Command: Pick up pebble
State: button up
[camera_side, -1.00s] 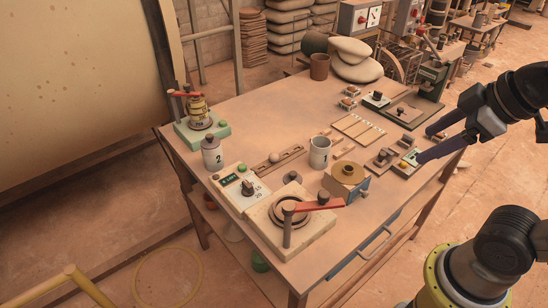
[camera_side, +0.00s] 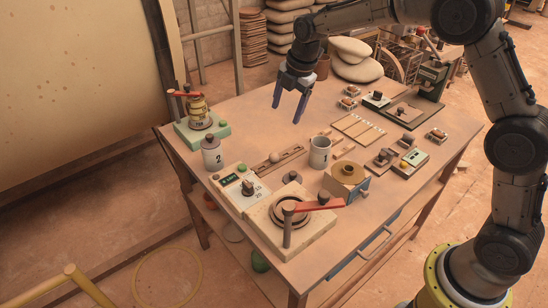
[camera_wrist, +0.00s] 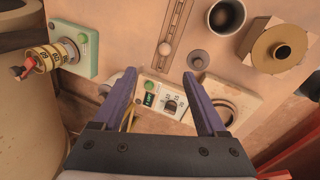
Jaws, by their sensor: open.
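The likely pebble is a small, round, pale ball (camera_side: 275,157) on a narrow wooden strip with holes (camera_side: 291,152), near the middle of the table. In the wrist view the ball (camera_wrist: 164,48) sits on the strip (camera_wrist: 176,22), ahead of the fingertips. My gripper (camera_side: 288,113) has purple fingers pointing down and hangs above the table, behind the strip in the side view. In the wrist view my gripper (camera_wrist: 159,75) is open, with nothing between the fingers. It is apart from the ball.
A meter box (camera_side: 240,190) and a plate with a red lever (camera_side: 318,206) are in front. A green-based valve (camera_side: 201,125) is at left. The table's back middle is clear.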

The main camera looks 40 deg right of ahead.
send_over(275, 154)
jog(key=s, duration=0.2)
jog(key=shift+g, duration=0.4)
jog(key=f, duration=0.7)
jog(key=d+f, duration=0.1)
jog(key=f, duration=0.3)
jog(key=shift+w+f, duration=0.15)
jog(key=shift+f, duration=0.05)
jog(key=shift+w+a+f, duration=0.2)
jog(key=shift+w+f, duration=0.1)
jog(key=shift+f, duration=0.65)
jog(key=shift+w+a+f, duration=0.15)
jog(key=shift+w+f, duration=0.15)
jog(key=shift+f, duration=0.65)
jog(key=shift+w+a+f, duration=0.2)
jog(key=shift+w+f, duration=0.1)
jog(key=shift+f, duration=0.65)
grip_shut()
